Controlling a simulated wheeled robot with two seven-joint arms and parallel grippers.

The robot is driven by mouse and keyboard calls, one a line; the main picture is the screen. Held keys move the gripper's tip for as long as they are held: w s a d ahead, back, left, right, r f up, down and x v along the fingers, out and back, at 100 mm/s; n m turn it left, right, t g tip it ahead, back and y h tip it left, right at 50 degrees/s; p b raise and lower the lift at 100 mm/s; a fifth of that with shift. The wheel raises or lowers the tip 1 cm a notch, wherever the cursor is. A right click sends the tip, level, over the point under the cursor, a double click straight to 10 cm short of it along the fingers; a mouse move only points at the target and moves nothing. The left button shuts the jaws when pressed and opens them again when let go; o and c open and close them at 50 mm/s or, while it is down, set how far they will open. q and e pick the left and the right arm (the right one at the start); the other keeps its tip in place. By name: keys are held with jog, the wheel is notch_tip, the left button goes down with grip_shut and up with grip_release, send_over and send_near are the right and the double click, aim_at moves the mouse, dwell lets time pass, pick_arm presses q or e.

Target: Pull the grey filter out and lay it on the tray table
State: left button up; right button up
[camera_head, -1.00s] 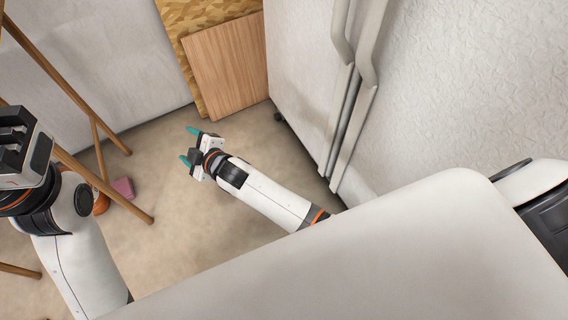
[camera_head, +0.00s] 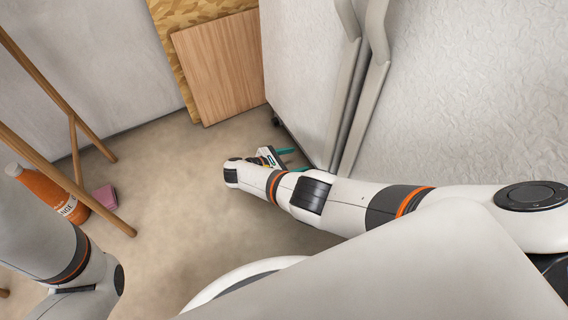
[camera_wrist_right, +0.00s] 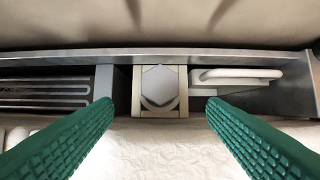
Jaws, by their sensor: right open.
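In the right wrist view, a grey hexagonal piece (camera_wrist_right: 159,84), which looks like the grey filter, sits in a square pale housing in a low slot. My right gripper (camera_wrist_right: 159,106) is open and empty, its two green fingers on either side of the piece and apart from it. In the head view, my right gripper (camera_head: 294,159) is low by the foot of the white fridge (camera_head: 440,110), partly hidden by its own arm. The filter is hidden in the head view. My left gripper is out of view. No tray table top shows.
In the slot, a grille (camera_wrist_right: 45,88) lies left and a white handle (camera_wrist_right: 237,76) right. Slanting wooden legs (camera_head: 75,150), an orange bottle (camera_head: 48,192) and a pink block (camera_head: 105,197) are at the left. A wooden board (camera_head: 225,65) leans at the back. Middle floor is clear.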

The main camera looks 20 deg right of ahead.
jog(key=b+x, duration=0.2)
jog(key=x, duration=0.6)
jog(key=shift+f, duration=0.15)
jog(key=c, duration=1.2)
jog(key=shift+a, duration=0.7)
jog(key=shift+s+a+b, duration=0.2)
jog(key=shift+a+b, duration=0.1)
jog(key=shift+a, duration=1.6)
jog(key=shift+s+a+b, duration=0.15)
jog(key=shift+a+b, duration=0.4)
jog(key=shift+a, duration=2)
